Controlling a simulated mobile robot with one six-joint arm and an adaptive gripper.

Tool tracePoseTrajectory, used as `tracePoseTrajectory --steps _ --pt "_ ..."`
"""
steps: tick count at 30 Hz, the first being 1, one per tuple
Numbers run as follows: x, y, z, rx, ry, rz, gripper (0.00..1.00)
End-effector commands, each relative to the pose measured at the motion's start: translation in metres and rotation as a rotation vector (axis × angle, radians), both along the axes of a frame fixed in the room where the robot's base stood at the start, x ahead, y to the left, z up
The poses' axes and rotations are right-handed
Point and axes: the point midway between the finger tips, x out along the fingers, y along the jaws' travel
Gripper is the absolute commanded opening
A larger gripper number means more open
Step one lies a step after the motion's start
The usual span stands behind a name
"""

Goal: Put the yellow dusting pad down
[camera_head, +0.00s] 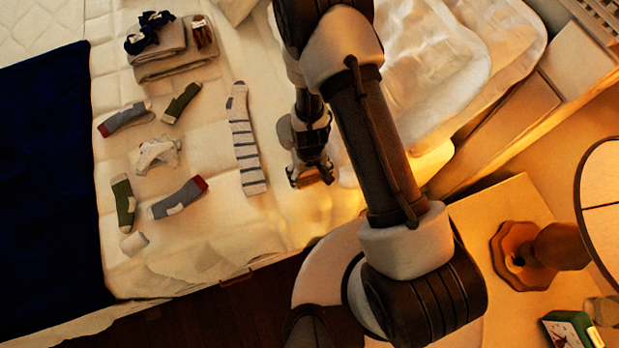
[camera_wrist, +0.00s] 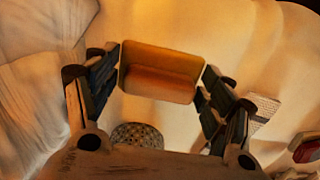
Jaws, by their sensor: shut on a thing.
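The yellow dusting pad (camera_wrist: 160,72) shows as a yellow-orange block between the two fingers of my gripper (camera_wrist: 158,85) in the wrist view. My gripper is shut on it, with a finger at each side. In the head view my gripper (camera_head: 311,176) points down over the pale bed (camera_head: 215,225), to the right of the long striped sock. The pad is mostly hidden there by the gripper. I cannot tell whether the pad touches the bed.
The striped sock (camera_head: 243,140) lies left of my gripper; several other socks (camera_head: 180,198) lie farther left. Folded cloths (camera_head: 175,60) lie at the back. White pillows (camera_head: 425,60) are to the right. A lamp base (camera_head: 535,250) stands on the bedside table. Bed below the striped sock is clear.

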Motion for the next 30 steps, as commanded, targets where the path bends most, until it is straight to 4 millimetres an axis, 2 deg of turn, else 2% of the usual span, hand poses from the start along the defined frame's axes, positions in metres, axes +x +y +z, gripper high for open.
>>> tracePoseTrajectory --steps 1,3,16,17,25,30 --pt "0.0 0.0 -0.0133 0.0 0.0 0.0 0.56" --pt "0.0001 0.0 -0.0193 0.0 0.0 -0.001 0.56" --pt "0.0002 0.0 -0.0228 0.0 0.0 -0.001 0.56" --pt "0.0001 0.0 -0.0216 0.0 0.0 -0.001 0.77" --pt "0.0001 0.0 -0.021 0.0 0.0 -0.001 0.95" --pt "0.0001 0.0 -0.0211 0.0 0.0 -0.001 0.95"
